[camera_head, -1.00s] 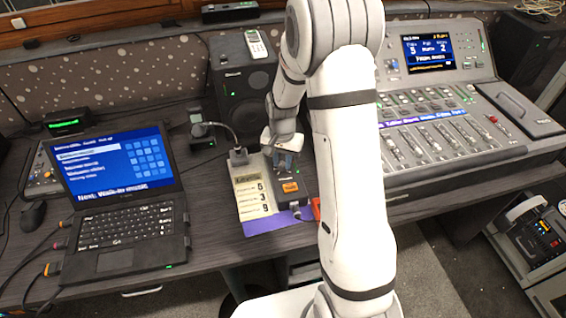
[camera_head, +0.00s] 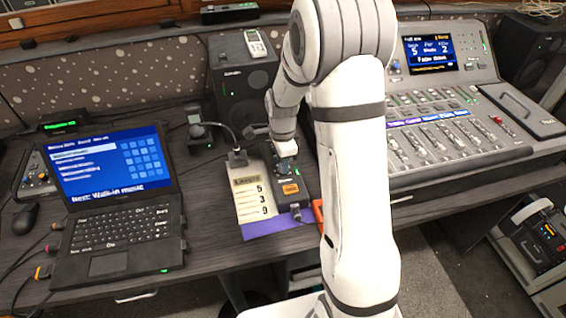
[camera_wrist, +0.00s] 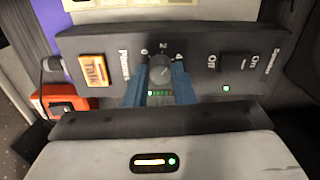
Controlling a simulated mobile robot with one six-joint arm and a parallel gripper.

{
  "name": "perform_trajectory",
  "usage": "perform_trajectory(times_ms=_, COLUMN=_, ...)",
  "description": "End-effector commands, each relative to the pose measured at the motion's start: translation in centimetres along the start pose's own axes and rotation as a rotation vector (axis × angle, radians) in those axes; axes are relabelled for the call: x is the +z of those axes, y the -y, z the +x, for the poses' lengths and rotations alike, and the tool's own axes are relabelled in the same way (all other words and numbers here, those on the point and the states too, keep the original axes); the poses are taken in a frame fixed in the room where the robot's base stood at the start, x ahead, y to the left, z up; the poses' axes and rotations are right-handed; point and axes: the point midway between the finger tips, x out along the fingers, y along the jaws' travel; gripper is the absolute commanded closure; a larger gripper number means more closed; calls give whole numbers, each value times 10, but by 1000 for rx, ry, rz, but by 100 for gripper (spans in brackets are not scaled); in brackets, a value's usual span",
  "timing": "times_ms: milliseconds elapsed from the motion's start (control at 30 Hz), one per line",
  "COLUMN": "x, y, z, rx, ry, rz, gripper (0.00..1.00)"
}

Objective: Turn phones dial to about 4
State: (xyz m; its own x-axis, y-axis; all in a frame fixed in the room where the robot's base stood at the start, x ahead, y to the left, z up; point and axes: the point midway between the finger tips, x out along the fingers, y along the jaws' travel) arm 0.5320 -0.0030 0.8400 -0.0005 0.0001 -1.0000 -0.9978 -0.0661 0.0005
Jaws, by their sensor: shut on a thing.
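The phones dial (camera_wrist: 160,68) is a small grey knob on a dark intercom box (camera_wrist: 214,75), with the marks 0, 2 and 4 around its far side. A light line on the knob seems to point up and slightly right, between 2 and 4; its exact setting is hard to tell. My gripper (camera_wrist: 159,80) has its blue fingers on both sides of the knob and is shut on it. In the head view my gripper (camera_head: 285,163) reaches down onto the box (camera_head: 290,190), and the dial is hidden there.
The box also carries an orange Talk button (camera_wrist: 93,70) and a Speaker switch (camera_wrist: 237,62) with a green light. A levels card (camera_head: 255,200) lies left of the box in the head view. A laptop (camera_head: 118,225) stands further left, and a mixing desk (camera_head: 450,125) on the right.

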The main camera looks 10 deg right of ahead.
Motion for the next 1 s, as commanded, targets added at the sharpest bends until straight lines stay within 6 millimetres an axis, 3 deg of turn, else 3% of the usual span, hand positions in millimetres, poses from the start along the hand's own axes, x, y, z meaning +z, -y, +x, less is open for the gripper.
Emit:
perform_trajectory(times_ms=500, x=0, y=1, z=0, rx=-2, ry=0, rz=327, gripper=100)
perform_trajectory(times_ms=1000, x=0, y=1, z=-1, rx=-2, ry=0, rz=383, gripper=100)
